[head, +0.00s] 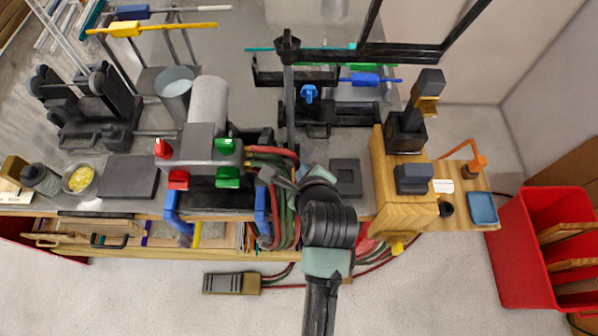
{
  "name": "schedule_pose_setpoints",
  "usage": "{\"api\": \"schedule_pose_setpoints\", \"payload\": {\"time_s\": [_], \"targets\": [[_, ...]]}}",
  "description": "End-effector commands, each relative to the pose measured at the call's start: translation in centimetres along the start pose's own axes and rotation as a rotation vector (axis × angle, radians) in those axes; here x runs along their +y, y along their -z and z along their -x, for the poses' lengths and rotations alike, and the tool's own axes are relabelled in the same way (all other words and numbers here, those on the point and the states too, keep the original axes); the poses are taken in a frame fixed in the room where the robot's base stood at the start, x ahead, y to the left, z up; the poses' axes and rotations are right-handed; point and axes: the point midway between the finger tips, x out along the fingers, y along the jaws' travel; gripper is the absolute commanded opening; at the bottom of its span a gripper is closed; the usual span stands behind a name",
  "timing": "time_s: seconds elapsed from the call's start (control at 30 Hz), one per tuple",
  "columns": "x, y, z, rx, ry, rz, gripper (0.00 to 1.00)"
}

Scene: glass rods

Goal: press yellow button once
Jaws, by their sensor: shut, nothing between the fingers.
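A small yellow knob-like part (397,247) sticks out low on the front of the wooden block at the right of the bench; I cannot tell for sure that it is the button. My gripper (270,175) is at the bench's front edge, left of that part and apart from it. It points left, beside the red and green hoses. Its fingers look shut and empty, and are partly lost against the hoses. A grey box (200,146) left of my gripper carries red knobs (163,148) and green knobs (228,146).
Blue handles (171,213) and hoses (283,160) crowd the space by my gripper. A wooden block (403,215) with dark parts stands to the right. A red crate (530,285) is at far right. A foot pedal (232,284) lies on the open floor.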

Motion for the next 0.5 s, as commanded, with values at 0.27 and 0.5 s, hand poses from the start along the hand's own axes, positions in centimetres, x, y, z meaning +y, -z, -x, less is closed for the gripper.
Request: {"api": "schedule_pose_setpoints", "payload": {"time_s": [0.27,0.5], "targets": [[0.36,0.34,-0.43,0.001,-0.001,0.0,0.0],[0.45,0.44,-0.6,0.0,0.0,0.0,0.0]]}}
